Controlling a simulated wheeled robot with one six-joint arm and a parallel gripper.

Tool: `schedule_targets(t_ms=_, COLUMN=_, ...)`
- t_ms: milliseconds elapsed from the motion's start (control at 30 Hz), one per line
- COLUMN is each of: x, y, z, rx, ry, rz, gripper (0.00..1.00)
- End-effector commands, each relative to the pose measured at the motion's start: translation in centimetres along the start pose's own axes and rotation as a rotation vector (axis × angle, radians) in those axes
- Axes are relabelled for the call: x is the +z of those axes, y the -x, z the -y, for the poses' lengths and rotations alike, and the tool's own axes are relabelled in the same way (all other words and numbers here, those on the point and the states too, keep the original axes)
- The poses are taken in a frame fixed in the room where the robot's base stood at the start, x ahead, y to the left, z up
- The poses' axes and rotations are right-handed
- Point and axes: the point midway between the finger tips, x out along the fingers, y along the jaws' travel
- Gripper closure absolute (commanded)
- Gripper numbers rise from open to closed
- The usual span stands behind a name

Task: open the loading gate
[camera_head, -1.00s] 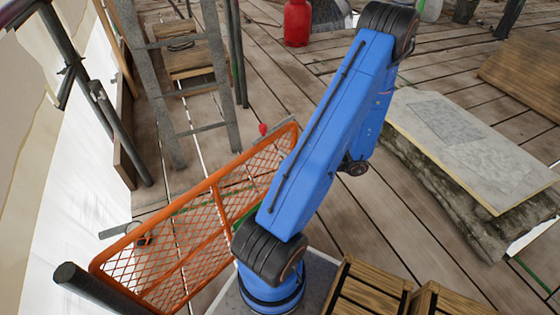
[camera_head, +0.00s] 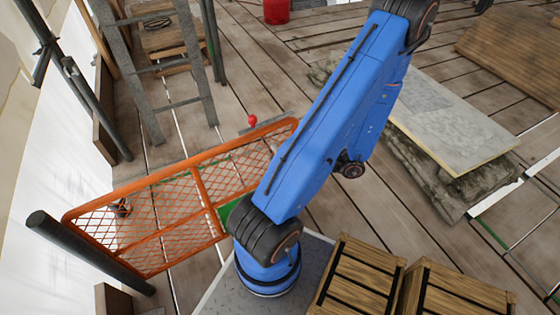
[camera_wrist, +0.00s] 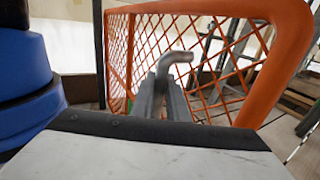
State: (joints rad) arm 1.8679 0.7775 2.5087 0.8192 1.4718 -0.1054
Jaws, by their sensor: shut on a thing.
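The loading gate is an orange frame (camera_head: 200,183) filled with orange mesh. In the head view it stands upright, running from a dark post (camera_head: 85,252) at lower left to its free end beside my blue arm. In the wrist view the gate's orange frame (camera_wrist: 282,62) and mesh fill the space behind my gripper. My gripper (camera_wrist: 166,84) is shut on a grey bent handle (camera_wrist: 178,59), whose tip sticks out above the fingers. Where the handle joins the gate is hidden. The head view does not show my gripper, as my arm blocks it.
Wooden crates (camera_head: 357,280) stand close by at lower right. A grey ladder (camera_head: 165,70) stands beyond the gate, with a red knob (camera_head: 252,120) nearer. Bare planks lie between the gate and the slab.

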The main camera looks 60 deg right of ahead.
Motion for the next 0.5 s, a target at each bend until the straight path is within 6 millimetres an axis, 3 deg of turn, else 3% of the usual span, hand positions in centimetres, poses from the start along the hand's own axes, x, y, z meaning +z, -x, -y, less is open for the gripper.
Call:
schedule_targets(t_ms=167, x=0.02, y=0.08, z=0.10, rx=-0.002, ry=0.001, rz=0.000, gripper=1.00)
schedule_targets(t_ms=200, x=0.02, y=0.09, z=0.11, rx=-0.002, ry=0.001, rz=0.000, gripper=0.81)
schedule_targets(t_ms=267, x=0.02, y=0.08, z=0.11, rx=-0.002, ry=0.001, rz=0.000, gripper=0.68)
schedule_targets(t_ms=500, x=0.00, y=0.07, z=0.08, rx=-0.001, ry=0.000, rz=0.000, gripper=0.68)
